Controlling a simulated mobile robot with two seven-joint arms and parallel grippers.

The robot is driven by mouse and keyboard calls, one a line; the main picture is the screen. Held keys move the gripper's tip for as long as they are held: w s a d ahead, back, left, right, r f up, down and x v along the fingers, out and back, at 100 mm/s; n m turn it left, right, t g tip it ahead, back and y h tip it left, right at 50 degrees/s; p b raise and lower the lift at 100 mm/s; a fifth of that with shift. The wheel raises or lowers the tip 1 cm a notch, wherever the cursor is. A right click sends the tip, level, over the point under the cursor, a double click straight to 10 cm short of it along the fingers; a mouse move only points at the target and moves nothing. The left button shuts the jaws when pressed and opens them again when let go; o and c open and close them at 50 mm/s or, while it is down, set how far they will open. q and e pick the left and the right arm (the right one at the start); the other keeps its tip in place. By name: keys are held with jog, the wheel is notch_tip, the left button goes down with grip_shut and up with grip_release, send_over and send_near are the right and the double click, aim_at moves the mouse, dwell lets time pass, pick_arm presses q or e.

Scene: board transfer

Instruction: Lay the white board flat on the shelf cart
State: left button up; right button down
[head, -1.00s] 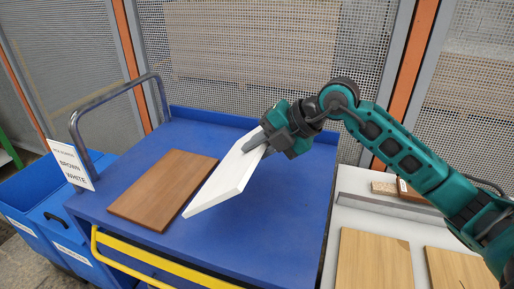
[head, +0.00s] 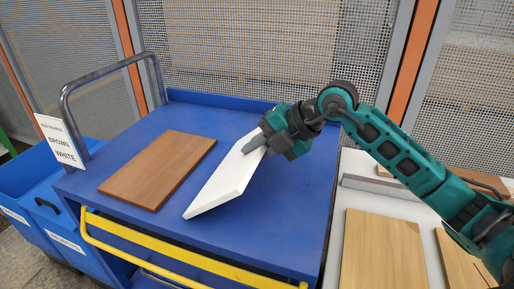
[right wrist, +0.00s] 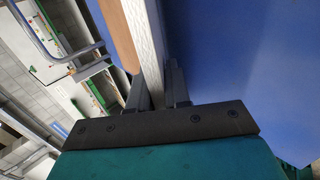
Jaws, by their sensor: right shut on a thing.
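The white board (head: 222,187) is in my right gripper (head: 258,143), which is shut on its far right end. The board is tilted, and its near end hangs low over the blue top of the shelf cart (head: 262,225). I cannot tell whether that end touches the top. In the right wrist view the white board (right wrist: 146,40) shows edge-on between the fingers of the right gripper (right wrist: 158,85). A brown board (head: 158,169) lies flat on the cart, left of the white one. My left gripper is not in view.
The cart has a grey handle (head: 107,75) with a sign (head: 59,140) and a yellow bar (head: 180,252) in front. Blue bins (head: 40,195) stand at left. A white table with wooden boards (head: 383,250) is at right. The cart top right of the white board is clear.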

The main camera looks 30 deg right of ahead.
jog(key=shift+r, duration=0.1)
jog(key=shift+f, duration=0.25)
jog(key=c, duration=1)
grip_release()
jog(key=shift+c, duration=0.2)
